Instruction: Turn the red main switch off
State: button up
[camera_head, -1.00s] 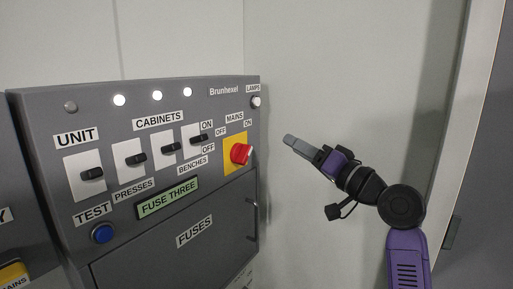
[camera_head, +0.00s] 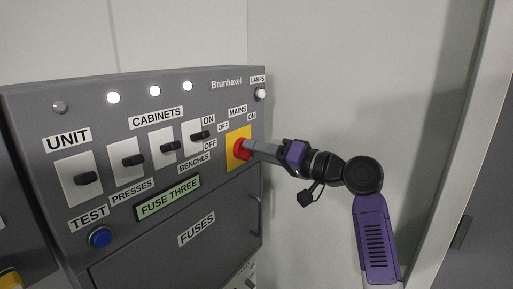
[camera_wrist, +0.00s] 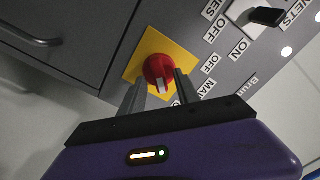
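The red main switch (camera_head: 241,149) is a rotary knob on a yellow plate (camera_head: 233,161), under the MAINS label with OFF and ON marks. In the wrist view the red knob (camera_wrist: 159,69) with its pale pointer mark lies just beyond my fingertips. My gripper (camera_wrist: 160,85) has its two grey fingers apart, one on each side of the knob's near part. In the head view my gripper (camera_head: 256,147) reaches the knob from the right and partly hides it. I cannot tell whether the fingers touch the knob.
A FUSES door (camera_head: 190,245) with a handle (camera_wrist: 30,37) is below. Bare wall stands to the right.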

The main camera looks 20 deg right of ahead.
jog(key=shift+w+a, duration=0.15)
jog(key=shift+w, duration=0.1)
grip_shut()
jog(key=shift+f+n+b, duration=0.15)
jog(key=shift+n+b, duration=0.15)
jog(key=shift+b, duration=0.25)
jog(key=shift+s+a+n+b, duration=0.15)
jog(key=shift+n+b, duration=4.1)
jog(key=shift+n, duration=0.05)
jog(key=shift+s+a+n+b, duration=0.1)
jog(key=shift+a+n+b, duration=0.05)
jog(key=shift+n+b, duration=4.15)
